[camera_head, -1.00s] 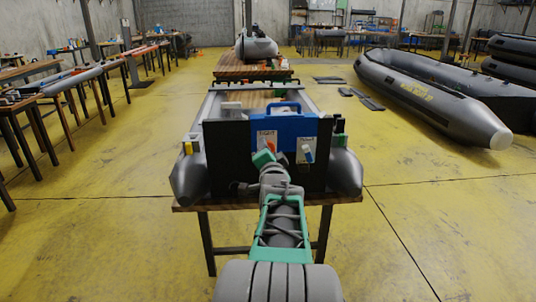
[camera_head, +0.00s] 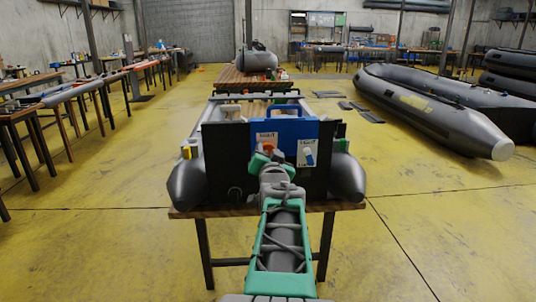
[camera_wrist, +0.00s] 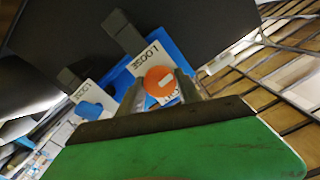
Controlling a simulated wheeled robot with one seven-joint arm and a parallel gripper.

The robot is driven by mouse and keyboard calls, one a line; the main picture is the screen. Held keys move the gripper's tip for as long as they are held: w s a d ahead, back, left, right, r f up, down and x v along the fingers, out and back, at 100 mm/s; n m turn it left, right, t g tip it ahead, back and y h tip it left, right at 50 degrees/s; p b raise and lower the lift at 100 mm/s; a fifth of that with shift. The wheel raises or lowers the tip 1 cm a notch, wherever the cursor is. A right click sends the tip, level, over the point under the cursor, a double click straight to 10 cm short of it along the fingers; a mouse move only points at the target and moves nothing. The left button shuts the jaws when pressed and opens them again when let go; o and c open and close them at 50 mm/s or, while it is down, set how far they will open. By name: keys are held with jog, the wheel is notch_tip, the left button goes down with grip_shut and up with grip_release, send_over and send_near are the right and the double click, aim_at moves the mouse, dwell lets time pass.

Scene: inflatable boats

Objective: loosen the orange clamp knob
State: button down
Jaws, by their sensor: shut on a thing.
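The orange clamp knob (camera_wrist: 160,80) sits on a white label lettered "LOOSE" on a blue panel. In the wrist view it lies between the two fingers of my gripper (camera_wrist: 157,92), which is shut on it. The knob carries a pale mark. In the head view my green and grey gripper (camera_head: 262,158) reaches the dark upright board (camera_head: 225,150), and a small part of the orange knob shows above it. The fingers themselves are hard to make out there.
A blue knob (camera_wrist: 88,110) on its own white label is beside the orange one; it also shows in the head view (camera_head: 308,158). The board stands on the grey boat (camera_head: 187,186) on a wooden table (camera_head: 190,212). Open yellow floor lies on both sides.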

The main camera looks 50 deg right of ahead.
jog(key=n+b, duration=0.2)
jog(key=n, duration=0.1)
jog(key=n+b, duration=0.3)
jog(key=shift+f+n, duration=0.2)
jog(key=shift+n, duration=0.1)
jog(key=shift+r, duration=0.2)
jog(key=shift+f+n+b, duration=0.1)
jog(key=shift+n+b, duration=0.2)
jog(key=shift+n, duration=0.1)
jog(key=shift+f+n+b, duration=0.1)
jog(key=shift+n+b, duration=0.2)
jog(key=shift+b, duration=0.1)
jog(key=n+b, duration=0.2)
jog(key=n, duration=0.2)
jog(key=shift+b, duration=0.4)
jog(key=shift+r+n, duration=0.2)
jog(key=shift+n, duration=0.8)
jog(key=c, duration=0.9)
grip_release()
